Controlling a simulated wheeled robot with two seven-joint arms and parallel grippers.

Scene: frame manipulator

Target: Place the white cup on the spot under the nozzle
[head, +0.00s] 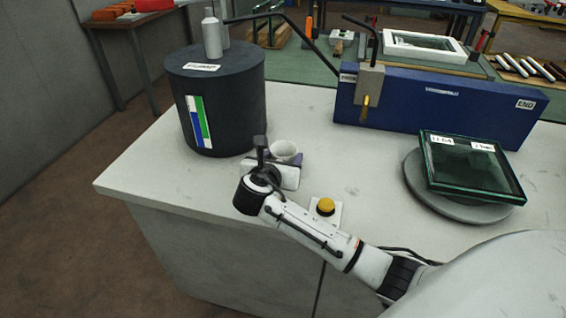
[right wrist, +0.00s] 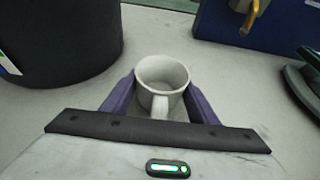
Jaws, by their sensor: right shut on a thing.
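The white cup (head: 285,152) stands upright on the light table, in front and to the right of the dark drum. In the right wrist view the cup (right wrist: 162,82) sits between the two purple fingers, its handle toward the wrist. My right gripper (right wrist: 160,98) is shut on the cup; in the head view the gripper (head: 284,160) is partly hidden behind its own wrist. A brass-coloured nozzle (head: 365,107) hangs from a grey block on the blue box, to the right of and behind the cup. The spot under it is not clearly marked. My left gripper is not in view.
The dark drum (head: 222,105) stands close on the left. The blue box (head: 440,110) is at the back. A yellow button (head: 326,205) is near the front, and glass plates (head: 468,165) lie on a round grey stand at right. Table between is clear.

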